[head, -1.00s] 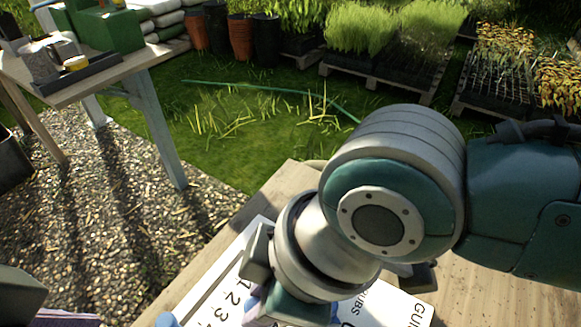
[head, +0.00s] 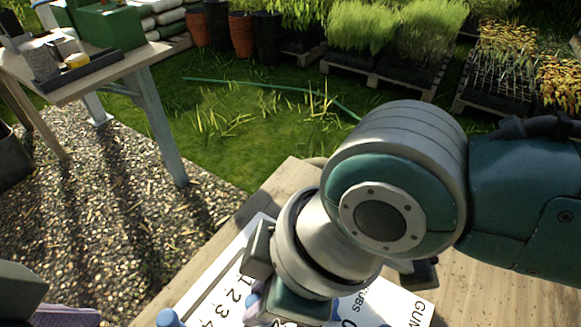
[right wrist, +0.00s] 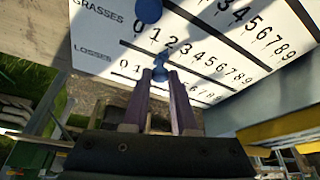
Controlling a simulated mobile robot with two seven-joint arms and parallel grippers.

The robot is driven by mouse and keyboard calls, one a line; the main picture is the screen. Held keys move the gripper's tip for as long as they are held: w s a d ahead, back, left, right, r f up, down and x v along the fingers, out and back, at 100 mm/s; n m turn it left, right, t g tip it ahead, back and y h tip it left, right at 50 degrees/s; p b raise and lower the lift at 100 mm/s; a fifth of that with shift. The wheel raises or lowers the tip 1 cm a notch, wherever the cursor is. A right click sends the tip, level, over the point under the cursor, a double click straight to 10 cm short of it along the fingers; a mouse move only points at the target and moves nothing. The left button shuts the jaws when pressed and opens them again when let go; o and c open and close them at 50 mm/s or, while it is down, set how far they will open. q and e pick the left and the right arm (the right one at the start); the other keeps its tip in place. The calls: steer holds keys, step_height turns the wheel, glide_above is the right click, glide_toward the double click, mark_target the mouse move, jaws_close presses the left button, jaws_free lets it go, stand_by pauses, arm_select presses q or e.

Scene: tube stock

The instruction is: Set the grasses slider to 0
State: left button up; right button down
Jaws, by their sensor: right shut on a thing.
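A white board (right wrist: 88,33) has slider rows with printed digits; the labels GRASSES and LOSSES show in the right wrist view. My right gripper (right wrist: 161,76) has its purple fingers shut on a blue slider knob (right wrist: 160,73). This knob sits by the line between the GRASSES and LOSSES digits; I cannot tell its exact digit. Another blue knob (right wrist: 148,10) stands near the low end above the GRASSES digits. In the head view my right wrist covers much of the board (head: 403,308), and a blue knob (head: 168,318) shows at the bottom. Part of my left gripper (head: 20,290) shows at the lower left.
The board lies on a wooden table (head: 485,300). A second table (head: 120,68) with a dark tray (head: 80,72) and a green box (head: 110,28) stands at the upper left. Pots and plant trays line the back; grass and gravel lie between.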

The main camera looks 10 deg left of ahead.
arm_select(q)
step_height(320, 180, down, 3)
steer(key=b, duration=0.2)
steer(key=shift+d+r+b, duration=0.15)
steer(key=shift+b, duration=0.15)
arm_select(e)
steer(key=w, duration=0.1)
steer(key=w+d, duration=0.1)
steer(key=w, duration=0.2)
steer(key=shift+w+d+f, duration=0.1)
steer(key=shift+w+d, duration=0.15)
steer(key=shift+d, duration=0.05)
arm_select(q)
steer(key=shift+s, duration=0.1)
steer(key=shift+r, duration=0.1)
arm_select(e)
steer(key=c, duration=0.7)
jaws_free()
steer(key=shift+w, duration=0.1)
steer(key=shift+r, duration=0.2)
